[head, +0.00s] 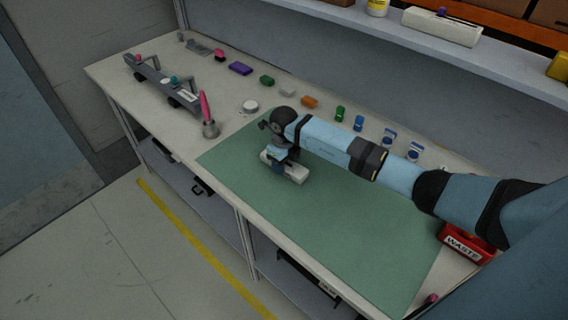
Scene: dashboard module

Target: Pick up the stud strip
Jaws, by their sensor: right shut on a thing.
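My right gripper (280,167) is over the far-left part of the green mat (335,230), pointing down. It is shut on a pale, block-like strip (297,174), which looks like the stud strip. The strip's middle is hidden by the gripper, and its two ends stick out on either side. I cannot tell whether the strip touches the mat or is just above it. My left gripper is not in view.
A grey module with handles (155,83) stands at the bench's far left, near a pot with a pink-handled tool (208,120). Several small coloured parts line the back. A red waste bin (466,243) is at the right. Most of the mat is clear.

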